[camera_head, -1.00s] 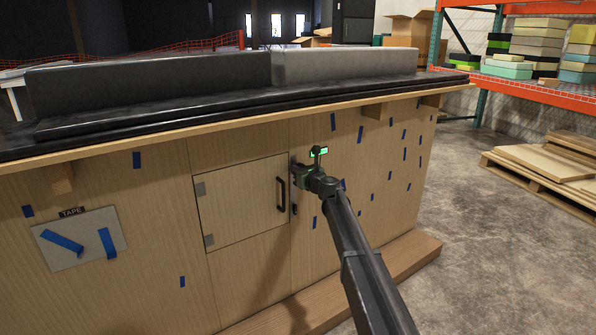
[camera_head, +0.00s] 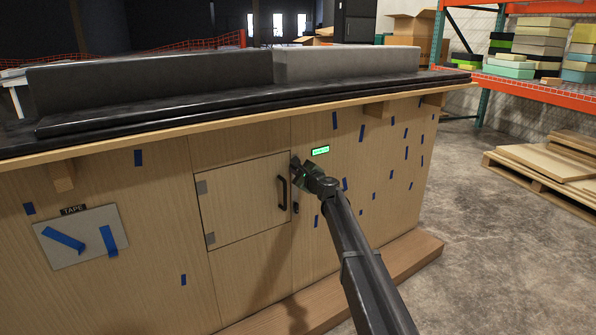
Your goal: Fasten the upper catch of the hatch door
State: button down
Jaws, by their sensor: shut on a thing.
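The hatch door (camera_head: 243,205) is a pale wood panel, flush in the front of the wooden console, with grey hinges on its left and a black handle (camera_head: 282,193) near its right edge. The upper catch is at the door's upper right edge, mostly hidden by my gripper. My gripper (camera_head: 296,164) is there, tilted, with its jaws shut on the upper catch. The lower catch (camera_head: 295,208) is a small dark piece below it, at the door's right edge. Exactly how the upper catch is turned cannot be seen.
Blue tape strips dot the panel. A grey plate labelled TAPE (camera_head: 82,238) is at left. The black countertop (camera_head: 200,117) overhangs above. A wooden ledge (camera_head: 400,262) runs along the base.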

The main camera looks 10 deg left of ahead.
jog(key=shift+s+a+f+n+b, duration=0.1)
jog(key=shift+f+n+b, duration=0.1)
jog(key=shift+n, duration=1.85)
jog(key=shift+s+f+n+b, duration=0.1)
jog(key=shift+f+n+b, duration=0.1)
jog(key=shift+n, duration=1.85)
jog(key=c, duration=1.1)
grip_release()
jog(key=shift+c, duration=0.2)
jog(key=v, duration=1)
jog(key=shift+s+d, duration=0.2)
jog(key=shift+d, duration=0.1)
